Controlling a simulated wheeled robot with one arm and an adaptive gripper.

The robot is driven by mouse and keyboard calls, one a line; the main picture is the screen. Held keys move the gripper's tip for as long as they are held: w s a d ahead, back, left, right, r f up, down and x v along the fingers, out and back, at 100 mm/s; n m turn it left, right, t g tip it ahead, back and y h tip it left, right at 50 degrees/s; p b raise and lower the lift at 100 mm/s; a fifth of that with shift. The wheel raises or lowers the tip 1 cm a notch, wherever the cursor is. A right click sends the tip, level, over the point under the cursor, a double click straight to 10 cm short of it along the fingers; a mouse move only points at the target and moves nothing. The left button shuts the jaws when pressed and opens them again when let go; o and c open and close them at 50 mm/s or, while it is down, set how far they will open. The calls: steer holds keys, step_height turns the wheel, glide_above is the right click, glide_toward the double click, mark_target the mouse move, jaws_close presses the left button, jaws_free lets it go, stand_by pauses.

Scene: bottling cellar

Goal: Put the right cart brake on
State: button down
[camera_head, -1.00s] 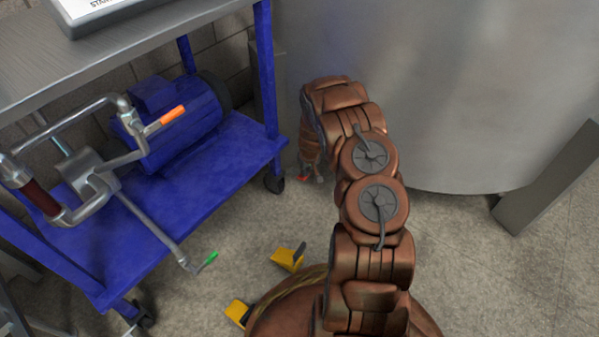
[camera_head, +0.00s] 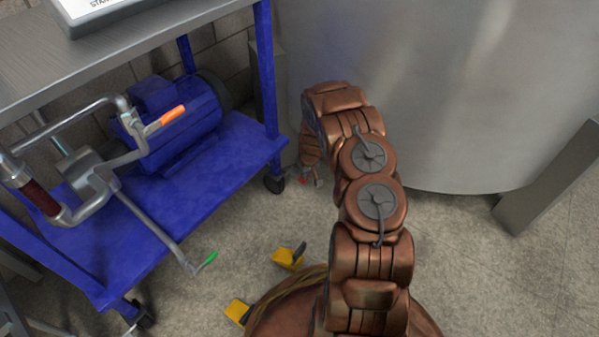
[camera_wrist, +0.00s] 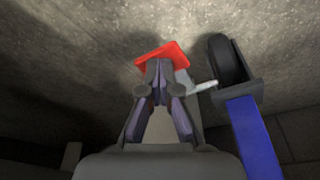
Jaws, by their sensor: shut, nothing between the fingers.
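The right cart brake is a flat red pedal (camera_wrist: 162,60) beside the dark caster wheel (camera_wrist: 227,60) in the wrist view. A pale grey bar shows between the pedal and the wheel's fork. In the head view a small bit of the red pedal (camera_head: 303,181) shows low by my arm, right of the wheel (camera_head: 274,184). My gripper (camera_wrist: 160,66) is shut and empty, its fingertips over the near part of the pedal. They look to be at or just above it; I cannot tell whether they touch. In the head view my gripper (camera_head: 316,179) is mostly hidden behind my arm.
The blue cart (camera_head: 245,140) stands at left, carrying a blue motor (camera_head: 180,110) and pipework with orange and green handles. A large steel tank (camera_head: 440,90) stands close behind my arm. A grey post (camera_head: 545,180) leans at right. Floor at lower right is clear.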

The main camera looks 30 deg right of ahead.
steer(key=shift+f, duration=0.35)
steer(key=shift+r, duration=0.1)
steer(key=shift+r+p, duration=1.8)
steer(key=shift+r, duration=1.1)
steer(key=shift+r, duration=0.3)
steer(key=s+a+r+g+p, duration=0.1)
steer(key=s+a+r+p, duration=0.45)
steer(key=r, duration=1.05)
steer(key=s+a+r+p, duration=0.2)
steer(key=a+r+p, duration=0.5)
steer(key=r, duration=0.8)
steer(key=s+a+r+g+p, duration=0.1)
steer(key=s+a+r+p, duration=0.45)
steer(key=r, duration=1.05)
steer(key=s+a+r+g+p, duration=0.1)
steer(key=s+a+r+p, duration=0.2)
steer(key=s+r+p, duration=0.4)
steer(key=s+a+r+n+p, duration=0.1)
steer(key=s+a+r+p, duration=0.3)
steer(key=s+r+p, duration=0.3)
steer(key=s+a+r+n+g+p, duration=0.1)
steer(key=s+a+r+p, duration=0.3)
steer(key=s+r+p, duration=0.4)
steer(key=s+r, duration=0.7)
steer(key=r, duration=0.3)
steer(key=shift+a+r+g+y, duration=0.15)
steer(key=shift+r+g+y, duration=0.1)
steer(key=shift+g+y, duration=0.05)
